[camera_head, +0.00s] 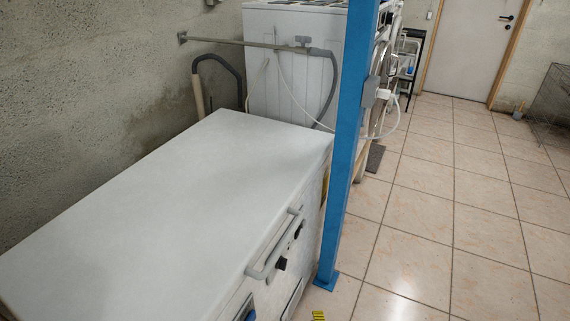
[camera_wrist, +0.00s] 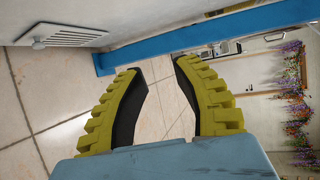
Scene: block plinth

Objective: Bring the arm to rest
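My gripper (camera_wrist: 159,68) shows in the wrist view, with two yellow ribbed fingers and dark inner pads. The fingers are apart, and nothing is between them except a view of the tiled floor beyond. In the head view my arm is not clearly seen. Only a small yellow ribbed piece shows at the bottom edge, and I cannot tell for sure that it is a finger.
A white-topped cabinet (camera_head: 170,200) with a front handle fills the left. A blue post (camera_head: 345,150) stands at its right corner. A white appliance (camera_head: 290,60) is behind. Tiled floor (camera_head: 440,220) is open on the right, toward a door (camera_head: 470,45).

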